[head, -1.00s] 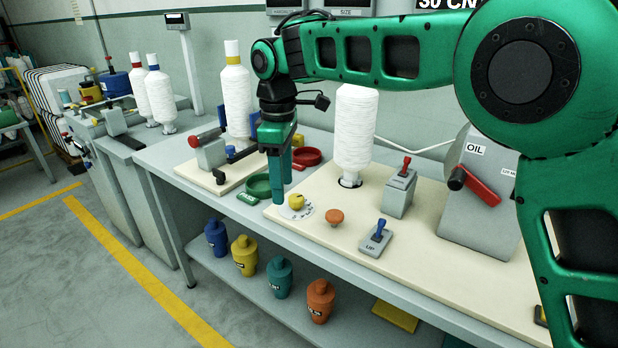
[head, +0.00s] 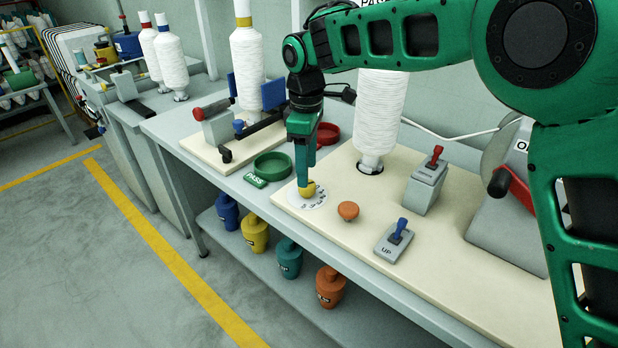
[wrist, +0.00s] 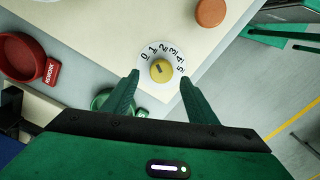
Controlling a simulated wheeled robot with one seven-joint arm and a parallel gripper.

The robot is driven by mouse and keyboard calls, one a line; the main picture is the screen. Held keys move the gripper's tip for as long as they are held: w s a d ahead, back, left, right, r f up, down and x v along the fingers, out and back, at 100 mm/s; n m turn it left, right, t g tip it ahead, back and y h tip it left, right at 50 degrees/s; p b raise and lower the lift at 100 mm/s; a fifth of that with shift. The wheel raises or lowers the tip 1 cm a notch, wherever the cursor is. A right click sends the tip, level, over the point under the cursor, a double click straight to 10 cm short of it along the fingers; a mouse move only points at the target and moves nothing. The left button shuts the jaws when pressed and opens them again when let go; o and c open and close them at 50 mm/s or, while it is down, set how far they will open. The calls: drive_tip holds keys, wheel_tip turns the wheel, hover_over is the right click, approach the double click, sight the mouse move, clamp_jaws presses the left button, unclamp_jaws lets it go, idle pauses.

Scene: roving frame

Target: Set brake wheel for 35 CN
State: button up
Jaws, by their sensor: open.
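The brake wheel is a yellow knob (head: 307,190) on a round white dial (head: 293,200) at the left front of the cream board. In the wrist view, the knob (wrist: 161,70) has a dark mark on top, and the dial (wrist: 147,79) carries numbers from 0 to 5 around it. I cannot tell exactly which number the mark faces. My gripper (head: 303,178) points down at the knob. In the wrist view, my gripper (wrist: 160,77) is open, with one finger on each side of the knob and gaps visible.
An orange button (head: 348,210), a blue lever switch (head: 394,240) and a red lever switch (head: 427,180) stand to the right. A tall white yarn cone (head: 378,120) stands behind. A green PASS dish (head: 272,165) and a red dish (head: 327,134) lie nearby.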

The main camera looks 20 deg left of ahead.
drive_tip(key=shift+f, duration=2.05)
